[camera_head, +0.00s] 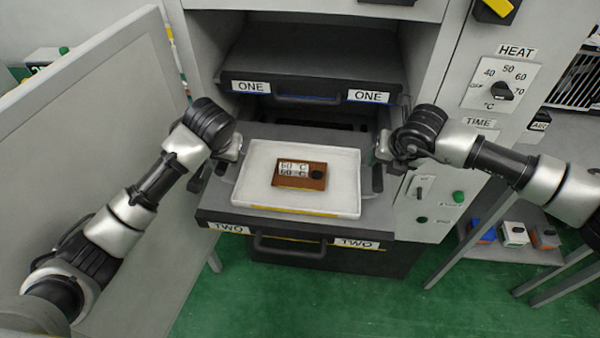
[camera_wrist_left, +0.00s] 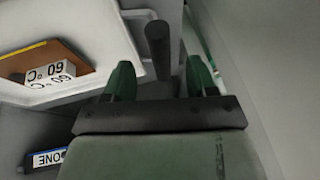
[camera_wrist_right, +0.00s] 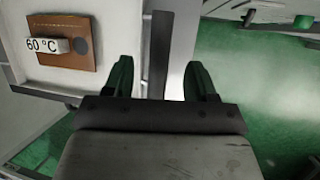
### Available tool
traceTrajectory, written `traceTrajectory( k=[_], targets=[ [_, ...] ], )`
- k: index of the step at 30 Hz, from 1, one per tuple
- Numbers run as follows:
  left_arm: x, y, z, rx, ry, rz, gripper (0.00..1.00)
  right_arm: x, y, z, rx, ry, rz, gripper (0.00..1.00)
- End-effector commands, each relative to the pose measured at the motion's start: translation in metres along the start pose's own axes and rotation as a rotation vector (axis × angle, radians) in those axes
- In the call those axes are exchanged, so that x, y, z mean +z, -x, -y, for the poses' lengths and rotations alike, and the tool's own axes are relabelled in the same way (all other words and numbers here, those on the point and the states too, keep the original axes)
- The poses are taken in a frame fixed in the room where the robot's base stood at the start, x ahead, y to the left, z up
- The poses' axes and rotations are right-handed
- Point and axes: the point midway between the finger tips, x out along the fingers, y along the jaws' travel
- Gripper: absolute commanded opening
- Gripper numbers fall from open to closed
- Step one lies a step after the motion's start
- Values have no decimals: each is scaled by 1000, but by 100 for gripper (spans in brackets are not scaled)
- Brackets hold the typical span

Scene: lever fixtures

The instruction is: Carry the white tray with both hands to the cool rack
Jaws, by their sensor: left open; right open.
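The white tray (camera_head: 240,192) sits on the pulled-out shelf marked TWO (camera_head: 290,228), with a brown block (camera_head: 312,184) labelled 60 °C lying in it. My left gripper (camera_head: 228,150) is open at the tray's left side. In the left wrist view a dark bar (camera_wrist_left: 158,48) stands between its open green fingers (camera_wrist_left: 160,80). My right gripper (camera_head: 382,148) is open at the tray's right side. In the right wrist view a dark bar (camera_wrist_right: 159,55) lies between its fingers (camera_wrist_right: 162,78), nearer the tray-side finger. The cool rack cannot be made out for certain.
Shelf ONE (camera_head: 310,75) is above, inside the cabinet. Its open door (camera_head: 100,130) stands at the left. The HEAT panel (camera_head: 505,85) is at the right. A low table (camera_head: 500,245) with small boxes stands right. Green floor (camera_head: 300,295) is clear in front.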

Motion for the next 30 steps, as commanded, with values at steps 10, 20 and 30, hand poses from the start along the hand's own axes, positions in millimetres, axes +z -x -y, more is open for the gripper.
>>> traceTrajectory(
  k=[10,20,30],
  targets=[
    [0,-49,0,-1,0,1,57,0,-49,-1,1,1,-1,57],
    [0,-56,0,0,-1,-1,57,0,-56,0,1,1,0,57],
    [0,-56,0,-1,0,0,19,0,-56,0,1,1,0,19]
  ],
)
